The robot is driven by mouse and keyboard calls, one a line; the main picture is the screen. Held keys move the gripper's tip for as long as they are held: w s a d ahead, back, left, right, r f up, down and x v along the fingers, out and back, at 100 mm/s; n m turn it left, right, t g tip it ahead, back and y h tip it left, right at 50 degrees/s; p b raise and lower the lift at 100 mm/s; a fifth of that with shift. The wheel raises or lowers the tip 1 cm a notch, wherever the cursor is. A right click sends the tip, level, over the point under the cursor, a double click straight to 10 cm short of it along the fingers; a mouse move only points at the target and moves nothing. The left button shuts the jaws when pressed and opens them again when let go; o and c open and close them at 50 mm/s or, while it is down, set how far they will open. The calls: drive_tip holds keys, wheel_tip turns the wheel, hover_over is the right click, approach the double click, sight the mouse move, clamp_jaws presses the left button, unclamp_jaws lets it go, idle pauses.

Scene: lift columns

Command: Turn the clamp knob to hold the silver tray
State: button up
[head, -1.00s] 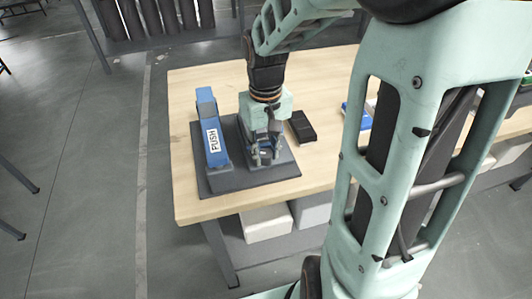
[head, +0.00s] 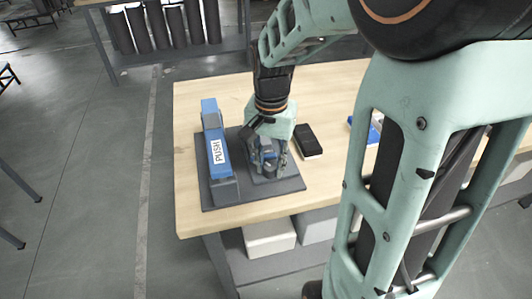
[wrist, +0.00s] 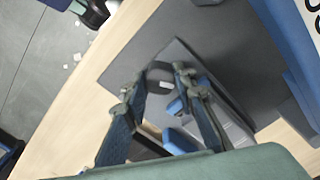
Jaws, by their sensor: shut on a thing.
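My gripper (head: 270,168) points down over the clamp fixture on the dark base plate (head: 214,200). In the wrist view its two fingers (wrist: 158,82) are on either side of a dark round clamp knob (wrist: 160,70) and are shut on it. Blue clamp parts (wrist: 178,138) show below the knob, between and beside the fingers. A light grey, flat part (wrist: 232,132) to the right of the fingers may be the silver tray; it is partly hidden. In the head view my gripper hides most of the clamp and the knob.
A blue lever block with a PUSH label (head: 216,150) stands on the plate left of my gripper. A black box (head: 308,141) lies on the wooden table (head: 330,90) to the right, with a blue item (head: 374,130) farther right. Pale boxes (head: 268,237) sit beneath the table.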

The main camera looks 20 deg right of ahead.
drive_tip(key=o, duration=0.7)
drive_tip(key=shift+o, duration=0.2)
wheel_tip(320, 180, up, 7)
drive_tip(key=p, duration=0.5)
drive_tip(key=shift+r+p, duration=0.1)
drive_tip(key=shift+p, duration=0.3)
